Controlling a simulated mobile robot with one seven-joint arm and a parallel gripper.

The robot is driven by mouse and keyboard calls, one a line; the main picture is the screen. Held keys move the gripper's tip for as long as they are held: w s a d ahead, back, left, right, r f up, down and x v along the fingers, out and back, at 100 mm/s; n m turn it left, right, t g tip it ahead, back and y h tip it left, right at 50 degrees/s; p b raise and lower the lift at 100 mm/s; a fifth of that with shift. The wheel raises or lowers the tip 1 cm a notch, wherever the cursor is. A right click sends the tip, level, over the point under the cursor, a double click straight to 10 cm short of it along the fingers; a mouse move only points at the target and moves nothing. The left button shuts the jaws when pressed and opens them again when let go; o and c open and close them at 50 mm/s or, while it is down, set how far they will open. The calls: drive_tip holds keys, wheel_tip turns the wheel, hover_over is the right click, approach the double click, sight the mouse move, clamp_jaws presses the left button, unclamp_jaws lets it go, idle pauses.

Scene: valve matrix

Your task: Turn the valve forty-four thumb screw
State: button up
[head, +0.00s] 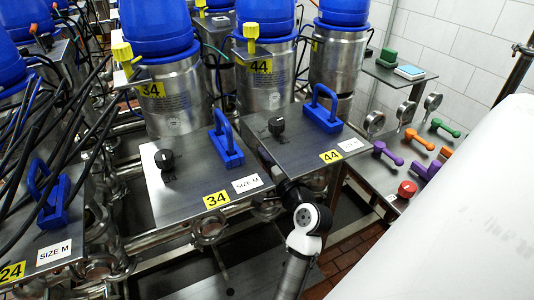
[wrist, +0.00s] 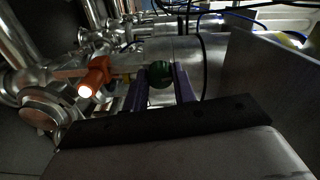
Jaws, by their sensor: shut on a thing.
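The valve forty-four station shows in the head view as a steel panel (head: 297,141) with a yellow 44 label (head: 331,156), a black knob (head: 276,126) and a blue handle (head: 322,110). In the wrist view my gripper (wrist: 160,76) has its two purple fingers shut on a round dark-green knob (wrist: 160,71), which looks like the thumb screw, in front of a steel body. The fingers sit on its left and right sides. In the head view my arm goes down by the panel's front edge, and my gripper and the thumb screw are hidden there.
An orange fitting (wrist: 94,76) and steel pipework (wrist: 52,103) lie left of my gripper. A grey wall-like surface (wrist: 263,76) stands close on the right. The 34 panel (head: 190,178) is left of 44. A side bench (head: 425,165) holds coloured handles and gauges.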

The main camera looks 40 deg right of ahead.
drive_tip(key=shift+m+p, duration=0.35)
drive_tip(key=shift+m, duration=0.45)
drive_tip(key=o, duration=1)
drive_tip(key=shift+b+v, duration=2.15)
drive_tip(key=shift+v, duration=4.8)
